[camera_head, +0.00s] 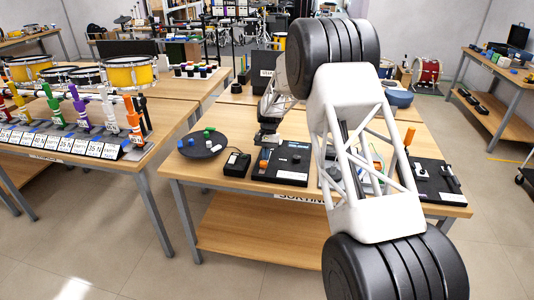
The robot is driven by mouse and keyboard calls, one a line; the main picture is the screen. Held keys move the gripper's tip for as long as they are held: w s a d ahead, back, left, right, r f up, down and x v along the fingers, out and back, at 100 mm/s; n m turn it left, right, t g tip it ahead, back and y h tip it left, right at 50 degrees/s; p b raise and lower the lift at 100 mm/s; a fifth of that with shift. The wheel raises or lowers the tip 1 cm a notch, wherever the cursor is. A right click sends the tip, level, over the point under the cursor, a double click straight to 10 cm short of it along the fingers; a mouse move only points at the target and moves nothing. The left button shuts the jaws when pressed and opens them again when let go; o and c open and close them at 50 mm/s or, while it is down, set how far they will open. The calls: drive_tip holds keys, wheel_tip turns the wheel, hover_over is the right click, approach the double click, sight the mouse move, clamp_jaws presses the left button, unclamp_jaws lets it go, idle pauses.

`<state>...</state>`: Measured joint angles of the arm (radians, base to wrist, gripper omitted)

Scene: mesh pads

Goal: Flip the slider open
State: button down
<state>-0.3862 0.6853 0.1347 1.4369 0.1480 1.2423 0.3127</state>
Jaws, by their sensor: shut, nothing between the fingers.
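My white arm fills the centre right, and its far end reaches down to my gripper (268,138), a small dark shape over the table. My gripper is shut with nothing seen in it, just behind a black box (293,163) with an orange part (264,160) and a white label at its front. A second black panel (428,186) with a lever-like part (449,178) lies at the right end of the table. No part can be clearly told as the slider at this size. Whether my gripper touches the box cannot be told. My arm hides the middle of the table.
A round dark tray (202,151) with small coloured pieces and a small black box (236,163) stand to the left on the wooden table (215,192). An orange upright handle (409,137) stands at the right. Another table with labelled coloured clamps is at the left.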

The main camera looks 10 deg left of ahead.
drive_tip(key=shift+s+f, duration=0.1)
drive_tip(key=shift+s, duration=1.25)
drive_tip(key=shift+w, duration=0.8)
drive_tip(key=w, duration=0.3)
drive_tip(key=shift+r, duration=0.35)
drive_tip(key=v, duration=0.9)
drive_tip(key=shift+r, duration=0.25)
